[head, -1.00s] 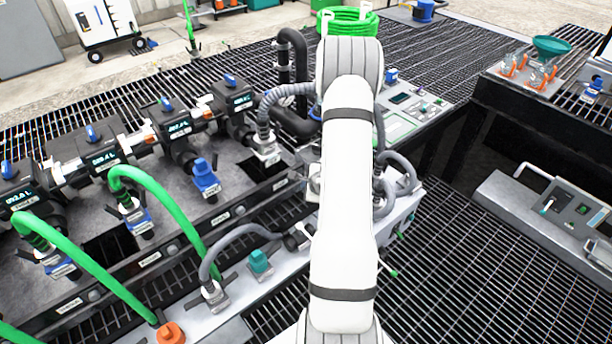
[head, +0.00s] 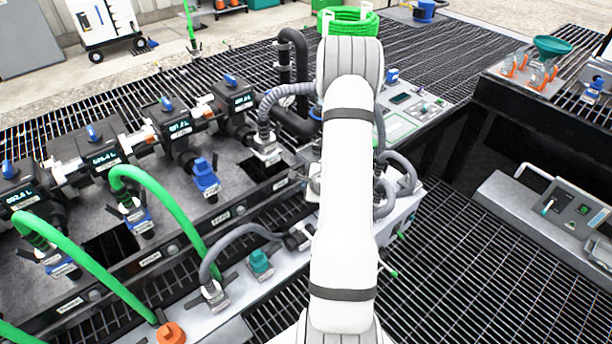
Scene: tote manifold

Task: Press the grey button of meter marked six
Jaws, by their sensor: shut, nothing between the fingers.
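Several dark meters with lit displays stand in a row on the left: one at the far left (head: 20,198), a second (head: 103,158), a third (head: 179,127) and a fourth (head: 243,100) nearest my arm. Each has a blue part on top and a small label under its display. The labels are too small to read, so I cannot tell which meter is marked six. No grey button can be made out on them. My white arm reaches up the middle of the view. My gripper is out of sight beyond it.
Green hoses (head: 172,205) arch in front of the meters. Grey hoses (head: 240,237) and an orange fitting (head: 171,333) lie nearer. A control panel (head: 415,100) is partly behind my arm. A grey case (head: 560,215) sits at right. Open grating (head: 470,270) lies between.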

